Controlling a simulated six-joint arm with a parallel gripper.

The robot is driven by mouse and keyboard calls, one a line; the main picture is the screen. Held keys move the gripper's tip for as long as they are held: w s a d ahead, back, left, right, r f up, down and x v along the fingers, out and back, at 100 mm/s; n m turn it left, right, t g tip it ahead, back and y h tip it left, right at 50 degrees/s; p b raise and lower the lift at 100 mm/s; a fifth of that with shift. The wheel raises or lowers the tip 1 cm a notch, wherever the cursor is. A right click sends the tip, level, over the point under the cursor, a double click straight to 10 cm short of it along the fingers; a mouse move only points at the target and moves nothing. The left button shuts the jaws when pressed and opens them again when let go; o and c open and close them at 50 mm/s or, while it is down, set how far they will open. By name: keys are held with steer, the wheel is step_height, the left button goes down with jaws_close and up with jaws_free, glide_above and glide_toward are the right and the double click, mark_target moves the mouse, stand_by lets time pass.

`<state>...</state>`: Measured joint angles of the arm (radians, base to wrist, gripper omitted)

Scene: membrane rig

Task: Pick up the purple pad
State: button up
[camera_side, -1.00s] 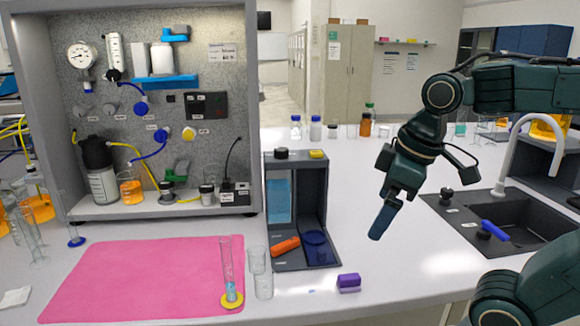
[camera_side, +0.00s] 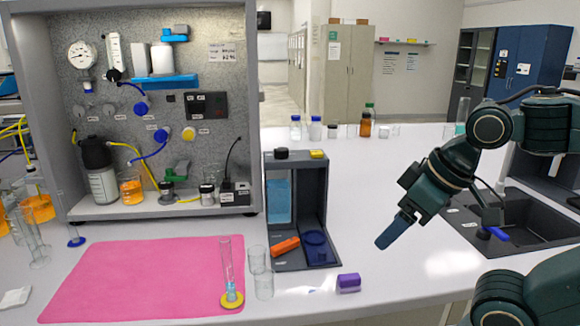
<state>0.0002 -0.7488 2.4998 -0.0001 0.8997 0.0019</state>
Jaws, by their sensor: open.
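The purple pad (camera_side: 348,283) is a small block lying on the white bench near its front edge, just right of the dark grey holder. My gripper (camera_side: 384,243) hangs in the air up and to the right of the pad, apart from it, with its fingers pointing down and to the left. The gripper is open and nothing shows in it. From this side the fingers overlap, so the gap between them is hidden.
The sink (camera_side: 520,228) lies right. Bench right of the pad is clear.

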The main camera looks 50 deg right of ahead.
steer(key=shift+w, duration=0.1)
steer(key=m+g, duration=0.6)
steer(key=m, duration=0.3)
glide_above(350, 277)
step_height(350, 277, down, 7)
steer(key=shift+d+f, duration=0.15)
steer(key=shift+f, duration=0.15)
steer(key=shift+f, duration=4.15)
steer(key=shift+f, duration=0.1)
steer(key=shift+f, duration=2.5)
